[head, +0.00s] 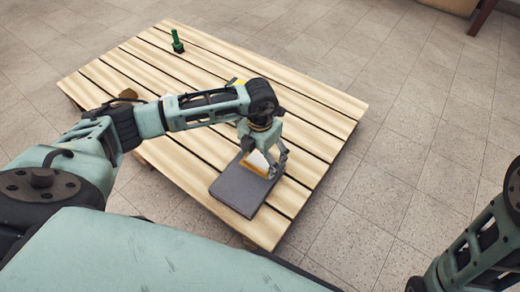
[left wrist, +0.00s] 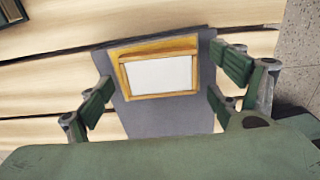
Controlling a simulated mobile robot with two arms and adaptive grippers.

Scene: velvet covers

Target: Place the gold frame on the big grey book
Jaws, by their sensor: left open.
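The gold frame (head: 258,164) with a white panel is on the big grey book (head: 240,190) near the table's front corner. In the left wrist view the frame (left wrist: 160,92) shows against the far part of the grey book (left wrist: 165,122). I cannot tell whether it lies fully flat. My left gripper (head: 267,165) is over the book with its fingers spread. In the left wrist view its fingers (left wrist: 163,97) stand on both sides of the frame, with gaps between them and it. My right gripper is out of view.
The slatted wooden table (head: 310,107) has free room at the right and back. A green object (head: 177,42) stands near its back left. A brown object (head: 127,94) is partly hidden behind my left arm. A dark book-like thing (left wrist: 22,14) shows in the left wrist view's corner.

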